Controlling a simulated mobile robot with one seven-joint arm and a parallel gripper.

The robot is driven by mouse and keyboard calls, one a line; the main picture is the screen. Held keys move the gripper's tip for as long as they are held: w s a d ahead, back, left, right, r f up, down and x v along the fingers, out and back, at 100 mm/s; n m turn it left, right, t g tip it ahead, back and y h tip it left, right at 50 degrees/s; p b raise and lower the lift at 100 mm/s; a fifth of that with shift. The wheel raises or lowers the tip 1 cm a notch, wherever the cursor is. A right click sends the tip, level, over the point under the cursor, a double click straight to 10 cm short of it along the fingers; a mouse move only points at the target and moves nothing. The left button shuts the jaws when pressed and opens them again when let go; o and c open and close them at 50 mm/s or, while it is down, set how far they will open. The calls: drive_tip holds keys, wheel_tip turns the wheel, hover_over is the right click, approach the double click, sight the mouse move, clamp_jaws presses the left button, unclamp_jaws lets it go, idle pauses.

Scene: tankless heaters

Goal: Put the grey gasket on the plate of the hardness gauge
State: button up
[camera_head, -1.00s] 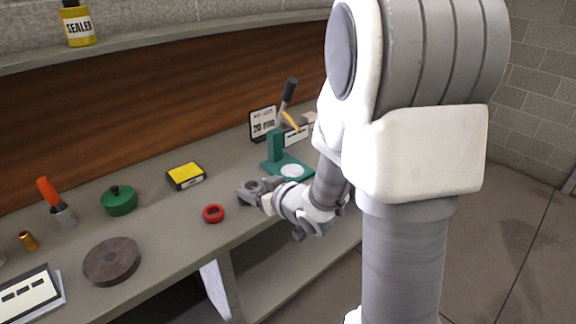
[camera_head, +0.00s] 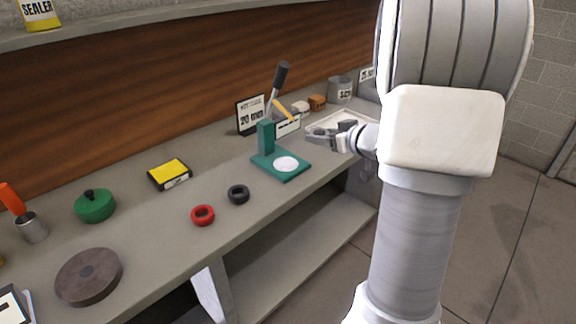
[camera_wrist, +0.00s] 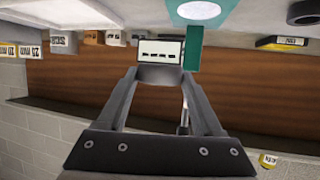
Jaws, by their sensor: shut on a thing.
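The hardness gauge (camera_head: 265,140) is green, with a base, an upright post, a raised dark-handled lever and a round white plate (camera_head: 286,164). In the wrist view the white plate (camera_wrist: 199,10) shows at the top edge. My gripper (camera_head: 322,136) is right of the gauge, above the bench, with the arm reaching in from the right. It is shut on the grey gasket, which shows edge-on between the fingertips in the wrist view (camera_wrist: 160,76). The gasket is apart from the plate. Its hole cannot be made out.
A black ring (camera_head: 238,194) and a red ring (camera_head: 203,215) lie left of the gauge. A yellow-topped box (camera_head: 169,174), a green lidded pot (camera_head: 95,206) and a brown disc (camera_head: 89,276) stand farther left. A light tray (camera_head: 350,121) and a grey tin (camera_head: 340,90) are behind my gripper.

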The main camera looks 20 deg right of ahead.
drive_tip(key=b, duration=0.3)
hover_over(289, 167)
wheel_tip(289, 167, down, 6)
drive_tip(key=shift+s+r, duration=0.1)
drive_tip(key=shift+r, duration=0.1)
drive_tip(key=shift+f+b, duration=1.1)
drive_tip(key=shift+f, duration=0.8)
drive_tip(key=shift+f, duration=0.1)
drive_tip(key=shift+f, duration=0.15)
drive_tip(key=o, duration=1.3)
drive_tip(key=shift+o, duration=0.2)
